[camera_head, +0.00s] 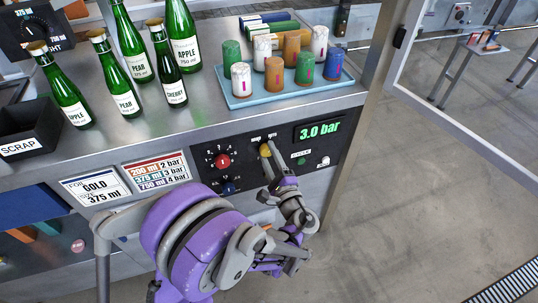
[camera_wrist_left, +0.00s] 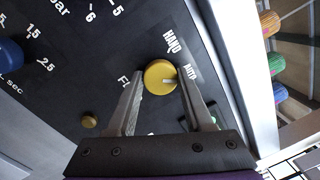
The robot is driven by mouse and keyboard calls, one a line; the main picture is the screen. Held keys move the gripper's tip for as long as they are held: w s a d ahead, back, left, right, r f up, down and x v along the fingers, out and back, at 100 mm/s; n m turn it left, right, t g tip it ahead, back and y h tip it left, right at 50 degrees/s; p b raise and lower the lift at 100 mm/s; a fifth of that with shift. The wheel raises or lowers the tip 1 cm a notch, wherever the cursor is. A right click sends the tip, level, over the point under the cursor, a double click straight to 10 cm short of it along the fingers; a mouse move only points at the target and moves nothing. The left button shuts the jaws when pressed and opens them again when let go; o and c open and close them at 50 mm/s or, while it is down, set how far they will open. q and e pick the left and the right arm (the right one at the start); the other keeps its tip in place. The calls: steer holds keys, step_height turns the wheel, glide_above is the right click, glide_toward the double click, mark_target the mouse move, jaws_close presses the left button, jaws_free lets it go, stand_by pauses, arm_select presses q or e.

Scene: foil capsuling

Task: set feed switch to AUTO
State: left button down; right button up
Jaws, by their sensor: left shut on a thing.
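The feed switch is a round yellow knob (camera_head: 265,150) on the dark control panel (camera_head: 240,170). In the left wrist view the yellow knob (camera_wrist_left: 158,72) sits between my fingertips, beside the printed words HAND and AUTO. A pale pointer mark on it points right, roughly toward the AUTO side. My left gripper (camera_head: 268,160) reaches up to the panel and is shut on the knob, one finger on each side; it also shows in the left wrist view (camera_wrist_left: 161,80). My fingers partly cover the panel lettering. My right gripper is not in view.
A red dial (camera_head: 222,161) and a blue knob (camera_head: 229,187) are left of the switch. A green 3.0 bar display (camera_head: 319,131) is to its right. Above, the steel counter holds green bottles (camera_head: 183,35) and a blue tray (camera_head: 285,94) of coloured capsules. Open floor lies at right.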

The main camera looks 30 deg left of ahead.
arm_select(q)
steer(key=shift+c, duration=1.4)
jaws_free()
steer(key=shift+s+d, duration=0.1)
steer(key=v, duration=1)
steer(key=shift+s+d, duration=0.15)
steer(key=shift+s, duration=0.1)
